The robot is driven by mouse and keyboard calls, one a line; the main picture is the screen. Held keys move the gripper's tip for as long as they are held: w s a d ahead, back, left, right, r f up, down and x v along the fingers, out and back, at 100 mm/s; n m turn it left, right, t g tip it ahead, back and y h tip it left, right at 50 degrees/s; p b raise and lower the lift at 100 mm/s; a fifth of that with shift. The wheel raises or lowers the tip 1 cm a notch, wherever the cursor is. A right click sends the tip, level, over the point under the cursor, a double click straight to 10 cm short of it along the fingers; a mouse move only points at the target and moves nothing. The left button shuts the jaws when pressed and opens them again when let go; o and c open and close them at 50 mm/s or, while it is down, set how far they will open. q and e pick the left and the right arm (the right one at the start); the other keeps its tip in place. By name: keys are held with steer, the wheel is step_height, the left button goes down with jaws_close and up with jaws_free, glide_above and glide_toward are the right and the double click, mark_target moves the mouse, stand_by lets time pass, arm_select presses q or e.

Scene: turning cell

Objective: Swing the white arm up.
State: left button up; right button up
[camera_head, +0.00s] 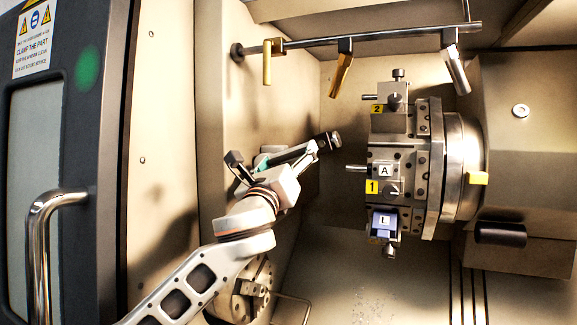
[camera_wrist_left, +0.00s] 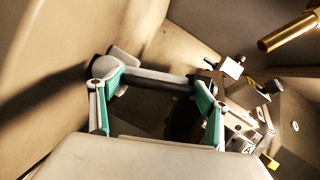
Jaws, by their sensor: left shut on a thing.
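The white arm (camera_head: 287,154) is a slim pale bar with a dark underside, near the left inner wall in the head view. It slopes slightly up to the right, near a dark cylindrical end piece. My left gripper (camera_head: 272,163) comes up from the lower left and is shut on the bar, hiding part of it. In the left wrist view the white arm (camera_wrist_left: 158,75) runs across between the teal-padded fingers of my left gripper (camera_wrist_left: 158,90), with a rounded end at the left. My right gripper is not in view.
A tool turret (camera_head: 410,170) stands to the right of the gripper with a gap between. A pipe with nozzles (camera_head: 360,38) crosses above. A round chuck (camera_head: 262,272) is partly hidden behind my left arm. The door handle (camera_head: 40,245) stands at the left.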

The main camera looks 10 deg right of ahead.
arm_select(q)
steer(key=shift+w+a+r+n+y, duration=0.15)
steer(key=shift+r+n+y, duration=0.4)
steer(key=shift+n, duration=0.55)
steer(key=shift+a+r+n+y, duration=0.15)
steer(key=shift+r+n+y, duration=0.4)
steer(key=shift+n, duration=0.55)
steer(key=shift+r, duration=0.1)
steer(key=o, duration=1.3)
steer(key=shift+a, duration=0.1)
steer(key=shift+s+a+f, duration=0.1)
steer(key=shift+s+f, duration=0.1)
steer(key=shift+s, duration=0.1)
steer(key=v, duration=1.1)
steer(key=shift+s+f, duration=0.1)
steer(key=shift+s, duration=0.05)
